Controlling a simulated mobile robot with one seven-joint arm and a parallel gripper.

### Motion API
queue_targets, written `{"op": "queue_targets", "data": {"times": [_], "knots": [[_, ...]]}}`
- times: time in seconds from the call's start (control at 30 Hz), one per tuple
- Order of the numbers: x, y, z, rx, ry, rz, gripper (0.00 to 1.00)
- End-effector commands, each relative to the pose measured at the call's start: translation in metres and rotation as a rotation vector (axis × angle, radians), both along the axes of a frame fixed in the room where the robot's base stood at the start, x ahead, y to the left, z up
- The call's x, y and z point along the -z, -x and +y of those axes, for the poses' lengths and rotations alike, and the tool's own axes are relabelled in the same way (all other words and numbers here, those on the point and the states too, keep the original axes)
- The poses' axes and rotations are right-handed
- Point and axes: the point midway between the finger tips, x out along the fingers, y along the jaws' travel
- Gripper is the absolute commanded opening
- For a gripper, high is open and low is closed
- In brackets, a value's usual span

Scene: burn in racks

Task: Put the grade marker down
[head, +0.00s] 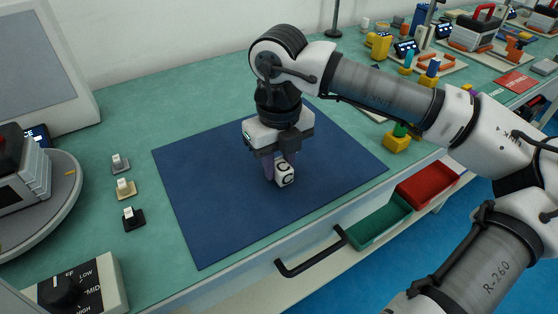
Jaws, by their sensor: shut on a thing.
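The grade marker (285,175) is a small white block with a dark letter, apparently a C, on its face. My gripper (277,167) points down and is shut on it, over the middle of the dark blue mat (215,225). The marker is at or just above the mat; I cannot tell whether it touches. The gripper's body hides the marker's top and back.
Three small tabbed blocks, grey (120,164), tan (125,188) and black (133,218), stand left of the mat. A dial box (80,287) is at front left. Green (378,222) and red (428,187) bins sit below the front edge. The mat around the gripper is clear.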

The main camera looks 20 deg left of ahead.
Motion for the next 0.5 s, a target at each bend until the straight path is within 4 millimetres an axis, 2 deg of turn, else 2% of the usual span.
{"op": "queue_targets", "data": {"times": [0.2,0.23,0.4,0.5], "knots": [[0.0046,0.0000,-0.0001,0.000,0.001,0.001,0.05],[0.0041,0.0000,-0.0001,0.000,0.001,0.001,0.28],[0.0029,0.0001,-0.0001,0.000,0.001,0.001,0.48],[0.0028,0.0001,-0.0001,0.000,0.001,0.001,0.48]]}}
